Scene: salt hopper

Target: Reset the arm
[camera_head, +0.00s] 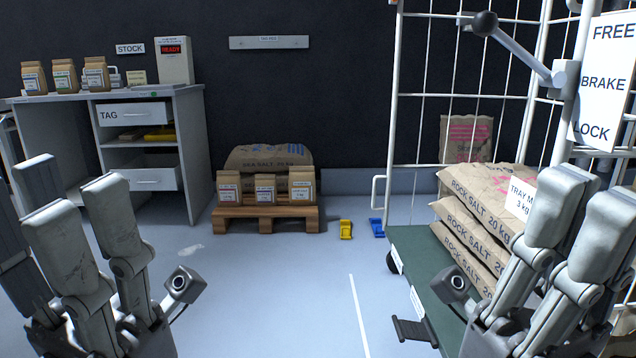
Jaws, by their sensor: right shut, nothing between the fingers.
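My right gripper (590,198) is raised at the lower right, in front of the trolley and its salt sacks. Its fingers point up; it is shut with nothing held. My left gripper (78,202) is raised at the lower left, in front of the desk. Its fingers also point up and nothing shows held in it; whether it is open or shut is unclear. Parts of both arms run out of the bottom of the view.
A wire-sided trolley (420,243) with stacked rock salt sacks (468,228) stands right. A pallet (265,224) carries a sea salt sack and small bags at the back. A desk (195,150) stands left. Blue and yellow pieces lie on the floor; the middle floor is mostly clear.

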